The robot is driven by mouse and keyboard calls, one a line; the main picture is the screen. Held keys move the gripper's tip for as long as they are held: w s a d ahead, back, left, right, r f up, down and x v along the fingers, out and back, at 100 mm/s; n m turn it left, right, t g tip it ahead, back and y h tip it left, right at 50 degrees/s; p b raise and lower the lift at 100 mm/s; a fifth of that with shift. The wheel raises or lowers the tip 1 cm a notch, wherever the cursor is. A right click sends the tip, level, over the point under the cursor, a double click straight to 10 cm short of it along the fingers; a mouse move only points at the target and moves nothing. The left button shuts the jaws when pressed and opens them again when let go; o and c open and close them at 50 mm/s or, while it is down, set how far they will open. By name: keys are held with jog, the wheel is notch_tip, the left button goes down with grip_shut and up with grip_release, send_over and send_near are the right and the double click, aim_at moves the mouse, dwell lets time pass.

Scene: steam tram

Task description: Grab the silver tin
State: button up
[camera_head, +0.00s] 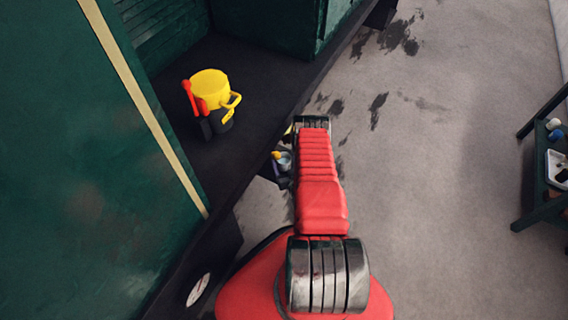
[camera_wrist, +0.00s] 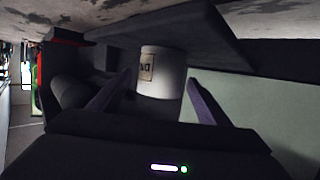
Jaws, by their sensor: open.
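A pale silver-grey cylindrical tin (camera_wrist: 174,72) with a small cream label bearing dark letters is in the middle of the wrist view. It touches or lies close to a dark flat board (camera_wrist: 215,40). My gripper (camera_wrist: 157,98) is open, with one finger on each side of the tin and a gap showing at each side. In the head view a small pale grey thing (camera_head: 285,161) shows just left of my red arm; it may be the tin, but the arm hides part of it. My gripper's fingers are hidden there.
A yellow can (camera_head: 210,90) with a red part stands on the dark ledge (camera_head: 265,75) of the green tram. A small yellow item (camera_head: 276,155) is beside the pale thing. A dark table (camera_head: 543,205) with a white tray stands far right. The stained grey floor between is clear.

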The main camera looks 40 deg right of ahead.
jog(key=shift+x, duration=0.9)
jog(key=c, duration=1.3)
jog(key=shift+o, duration=0.2)
notch_tip(320, 180, up, 10)
dwell(0.4)
